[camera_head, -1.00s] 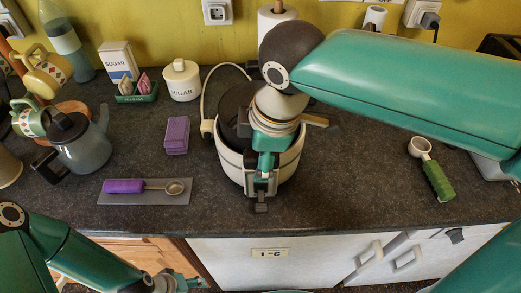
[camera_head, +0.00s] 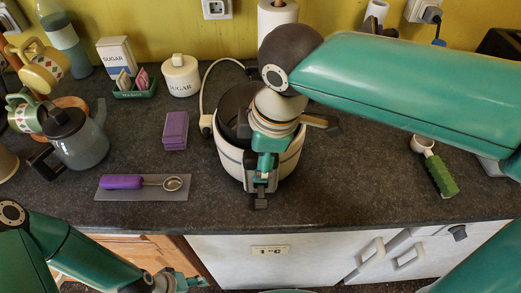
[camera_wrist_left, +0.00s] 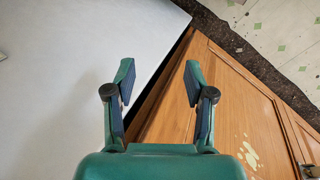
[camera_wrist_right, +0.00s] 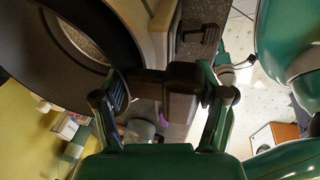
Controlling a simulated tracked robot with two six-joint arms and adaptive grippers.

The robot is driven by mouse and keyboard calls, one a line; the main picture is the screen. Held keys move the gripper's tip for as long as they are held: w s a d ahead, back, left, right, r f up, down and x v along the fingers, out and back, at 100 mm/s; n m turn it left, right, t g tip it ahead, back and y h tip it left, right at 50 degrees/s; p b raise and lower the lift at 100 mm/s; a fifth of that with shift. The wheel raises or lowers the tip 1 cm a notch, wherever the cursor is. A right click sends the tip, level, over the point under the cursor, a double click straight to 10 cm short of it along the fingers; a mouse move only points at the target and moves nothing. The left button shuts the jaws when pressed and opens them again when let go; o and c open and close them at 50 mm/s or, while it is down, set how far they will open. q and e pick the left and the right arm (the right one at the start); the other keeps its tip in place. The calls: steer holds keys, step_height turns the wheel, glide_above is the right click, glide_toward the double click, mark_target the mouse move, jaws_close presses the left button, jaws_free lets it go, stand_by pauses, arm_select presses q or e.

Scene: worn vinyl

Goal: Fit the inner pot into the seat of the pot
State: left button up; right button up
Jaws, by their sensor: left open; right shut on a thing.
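The pot (camera_head: 290,168) is a round cream cooker body with a cord, standing on the dark counter in the middle of the head view. The inner pot (camera_head: 236,103) is dark and shows at the pot's top, partly hidden by my right arm. Its dark curved rim also shows in the right wrist view (camera_wrist_right: 118,38). My right gripper (camera_head: 262,180) is over the pot's front side, shut on a dark block-like handle of the inner pot (camera_wrist_right: 182,82). How deep the inner pot sits is hidden. My left gripper (camera_wrist_left: 158,75) is open and empty, low before the cabinet fronts.
A purple box (camera_head: 175,130) and a purple-handled scoop (camera_head: 123,182) on a grey mat lie left of the pot. A grey kettle (camera_head: 82,145), mugs and sugar containers (camera_head: 181,76) stand farther left. A green-handled scoop (camera_head: 440,172) lies right. The front counter strip is clear.

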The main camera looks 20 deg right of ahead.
steer(key=shift+f+b, duration=0.5)
steer(key=shift+f, duration=0.2)
stand_by(0.3)
steer(key=o, duration=1.8)
steer(key=v, duration=1.2)
